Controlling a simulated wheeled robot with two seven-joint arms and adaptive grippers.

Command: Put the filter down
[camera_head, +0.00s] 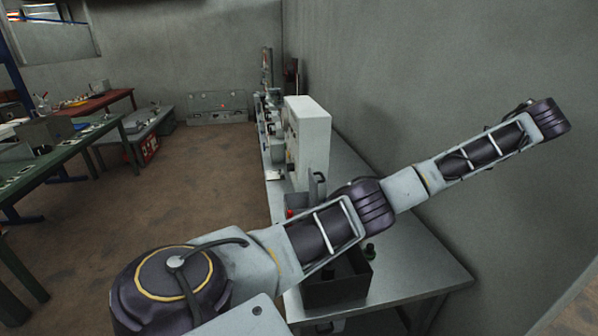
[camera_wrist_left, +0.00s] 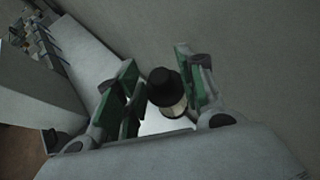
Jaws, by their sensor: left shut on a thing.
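In the left wrist view, my left gripper (camera_wrist_left: 156,64) has its two green-padded fingers on either side of the filter (camera_wrist_left: 163,85). The filter has a round black top and a pale, glassy lower part. The gripper is shut on it. A grey wall fills the background behind them. The lower end of the filter is partly hidden. The head view shows an arm of mine reaching up to the right in front of the wall, but no gripper or held filter. My right gripper is in neither view.
A grey metal table (camera_head: 425,268) runs along the wall, its near right corner bare. A dark open box (camera_head: 338,288) stands at its near end, partly behind my arm. A white cabinet (camera_head: 308,140) stands further back. A green table (camera_head: 60,155) is at left, with open floor between.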

